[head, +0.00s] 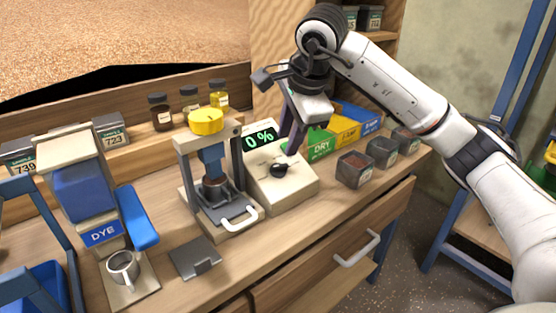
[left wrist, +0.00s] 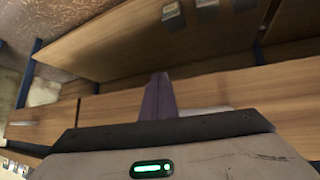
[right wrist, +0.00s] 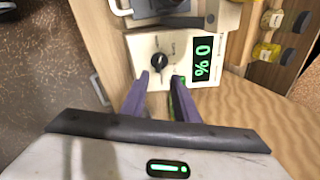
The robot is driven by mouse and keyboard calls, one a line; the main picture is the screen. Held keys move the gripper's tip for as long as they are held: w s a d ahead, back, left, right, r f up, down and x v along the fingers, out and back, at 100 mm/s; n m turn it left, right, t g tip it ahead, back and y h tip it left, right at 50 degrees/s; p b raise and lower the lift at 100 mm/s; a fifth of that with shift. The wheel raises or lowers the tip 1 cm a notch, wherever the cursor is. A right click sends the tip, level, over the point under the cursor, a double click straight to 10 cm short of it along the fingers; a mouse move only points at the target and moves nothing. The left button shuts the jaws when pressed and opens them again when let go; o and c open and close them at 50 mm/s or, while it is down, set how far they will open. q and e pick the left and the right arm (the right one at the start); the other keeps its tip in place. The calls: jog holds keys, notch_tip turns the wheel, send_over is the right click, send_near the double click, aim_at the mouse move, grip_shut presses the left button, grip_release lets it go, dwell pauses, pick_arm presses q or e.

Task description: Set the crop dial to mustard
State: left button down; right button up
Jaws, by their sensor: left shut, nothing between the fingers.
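The crop dial is a black knob (head: 278,170) on the sloped face of a cream meter box (head: 295,195). In the right wrist view the knob (right wrist: 160,62) shows with small labels around it, too small to read. My right gripper (head: 291,148) is above and just behind the knob. In the right wrist view its two purple fingers (right wrist: 161,80) are apart, with the knob just beyond their tips, and nothing is between them. My left gripper (left wrist: 157,97) shows only in its wrist view, shut and empty, away from the dial.
The meter's display (head: 260,138) reads 0 %. A press with a yellow top (head: 205,122) stands left of the meter. Green, yellow and blue boxes (head: 345,128) and small open bins (head: 355,170) are at the right. A drawer handle (head: 357,248) sticks out at the front.

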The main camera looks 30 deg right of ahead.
aim_at(279, 165)
jog(key=x, duration=0.9)
jog(key=shift+a+f, duration=0.15)
jog(key=shift+f, duration=0.2)
grip_shut()
